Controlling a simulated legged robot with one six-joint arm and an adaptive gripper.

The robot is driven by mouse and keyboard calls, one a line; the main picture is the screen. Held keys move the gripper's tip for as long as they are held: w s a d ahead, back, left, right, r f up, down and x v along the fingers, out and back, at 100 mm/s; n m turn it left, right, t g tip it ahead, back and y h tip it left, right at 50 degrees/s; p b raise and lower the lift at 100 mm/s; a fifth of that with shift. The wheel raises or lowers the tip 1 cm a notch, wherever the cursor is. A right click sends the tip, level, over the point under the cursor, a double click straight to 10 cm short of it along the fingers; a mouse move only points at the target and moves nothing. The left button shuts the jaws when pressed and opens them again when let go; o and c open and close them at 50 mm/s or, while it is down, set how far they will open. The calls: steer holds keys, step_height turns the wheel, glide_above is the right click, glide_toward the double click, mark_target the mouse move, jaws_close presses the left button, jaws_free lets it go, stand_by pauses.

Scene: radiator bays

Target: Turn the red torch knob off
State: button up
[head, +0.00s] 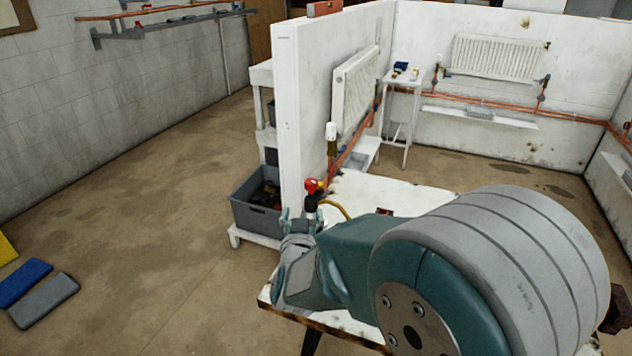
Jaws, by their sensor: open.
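The red torch knob (311,185) shows in the head view, left of the middle, at the top of a small dark torch fitting with a yellow part beside it. A yellow hose (336,207) curves away to its right. My gripper (298,217) is open, its fingertips close below and around the torch fitting. I cannot tell whether they touch it. My arm hides the lower part of the torch and much of the white table (375,190) it stands over.
A white partition wall (289,110) stands just behind the torch. A grey crate (257,212) sits on a low shelf to the left. A radiator (354,90) hangs on the partition, with copper pipes below. Blue and grey pads (45,300) lie on the open floor at left.

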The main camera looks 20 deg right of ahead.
mark_target(310, 188)
steer(key=shift+h, duration=0.5)
steer(key=w+d, duration=0.3)
steer(key=shift+w+f, duration=0.1)
steer(key=shift+w, duration=0.2)
steer(key=x, duration=0.4)
steer(key=a+x, duration=0.1)
steer(key=x, duration=0.1)
steer(key=shift+w, duration=0.5)
steer(key=shift+d, duration=0.35)
steer(key=c, duration=0.9)
steer(key=shift+a, duration=0.15)
jaws_close()
